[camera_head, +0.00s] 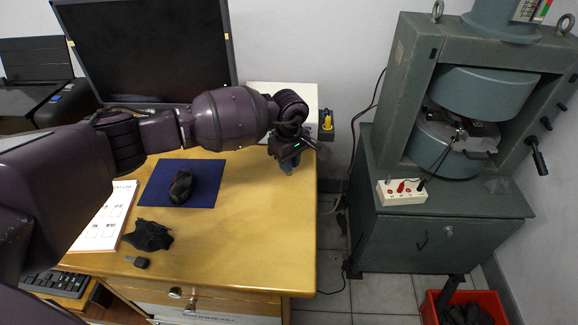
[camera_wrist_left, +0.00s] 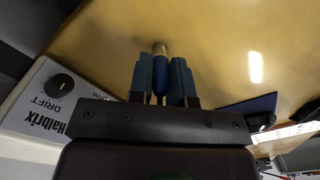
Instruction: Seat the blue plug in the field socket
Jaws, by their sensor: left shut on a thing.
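My left gripper (camera_head: 291,163) is above the right part of the wooden desk, near its right edge. In the left wrist view its fingers (camera_wrist_left: 161,82) are shut on the blue plug (camera_wrist_left: 160,74), whose pale brass-coloured tip sticks out past the fingertips. In the head view the plug cannot be told apart from the gripper. A white socket box (camera_head: 402,192) stands on the front of the green magnet's cabinet, well to the right of the gripper. Red and black plugs are in it; its labels are too small to read. My right gripper is not in view.
A gap separates the desk (camera_head: 250,245) from the magnet cabinet (camera_head: 430,240). A black holder with a yellow plug (camera_head: 327,122) is beside the desk. A dark cable (camera_head: 438,155) rises from the socket box to the magnet.

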